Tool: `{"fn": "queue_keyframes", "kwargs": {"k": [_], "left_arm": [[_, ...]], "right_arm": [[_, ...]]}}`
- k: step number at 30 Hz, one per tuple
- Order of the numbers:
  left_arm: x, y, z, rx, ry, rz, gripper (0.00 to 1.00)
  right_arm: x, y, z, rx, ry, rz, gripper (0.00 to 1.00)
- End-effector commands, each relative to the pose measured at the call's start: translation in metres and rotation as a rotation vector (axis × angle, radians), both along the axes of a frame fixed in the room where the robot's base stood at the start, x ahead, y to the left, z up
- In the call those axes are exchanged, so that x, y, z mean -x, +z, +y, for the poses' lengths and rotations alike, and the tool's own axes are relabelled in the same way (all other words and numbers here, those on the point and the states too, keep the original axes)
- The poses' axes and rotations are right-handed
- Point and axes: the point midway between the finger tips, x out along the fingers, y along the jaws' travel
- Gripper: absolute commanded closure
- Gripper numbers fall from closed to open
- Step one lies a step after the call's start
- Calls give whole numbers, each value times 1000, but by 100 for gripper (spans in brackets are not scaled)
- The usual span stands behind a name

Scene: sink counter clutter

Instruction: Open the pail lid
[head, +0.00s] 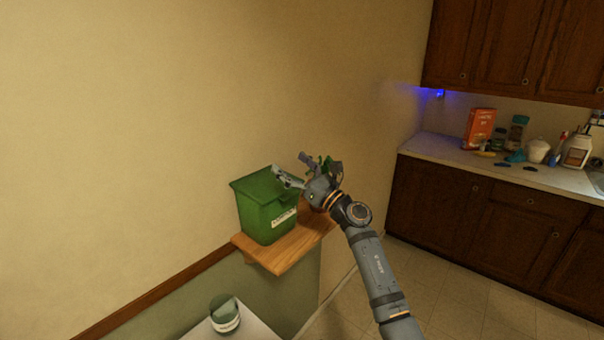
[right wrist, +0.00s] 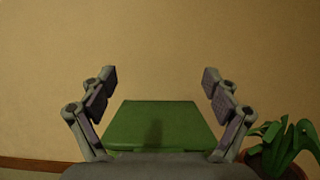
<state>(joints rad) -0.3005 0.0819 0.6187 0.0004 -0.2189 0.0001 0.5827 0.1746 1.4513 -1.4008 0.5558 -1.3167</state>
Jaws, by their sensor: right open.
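A green pail (head: 262,215) with a white label on its front stands upright on a wooden shelf against the wall. Its green lid (head: 254,184) looks closed over the top; the right part is hidden by my gripper. My right gripper (head: 291,166) is at the pail's upper right edge, with its fingers pointing left over it. In the right wrist view its fingers are spread wide and empty, with the flat green lid (right wrist: 160,122) beyond and between them. I cannot tell whether the gripper touches the lid. My left gripper is not in view.
The wooden shelf (head: 281,255) is narrow. A potted plant (right wrist: 287,146) stands close to the right of the pail, partly behind my gripper. A green and white cup (head: 225,315) sits on a white surface below. The cluttered counter (head: 448,150) is far right.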

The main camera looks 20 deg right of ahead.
Motion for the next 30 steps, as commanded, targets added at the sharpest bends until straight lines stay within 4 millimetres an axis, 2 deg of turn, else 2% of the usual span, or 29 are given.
{"fn": "queue_keyframes", "kwargs": {"k": [6,12,18,30], "left_arm": [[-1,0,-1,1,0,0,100],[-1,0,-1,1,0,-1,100],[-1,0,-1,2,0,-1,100],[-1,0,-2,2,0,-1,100]], "right_arm": [[42,-23,-28,7,-1,3,11],[71,-36,-47,5,1,1,11],[81,-40,-53,2,1,0,11],[81,-41,-53,-5,1,5,11]]}}
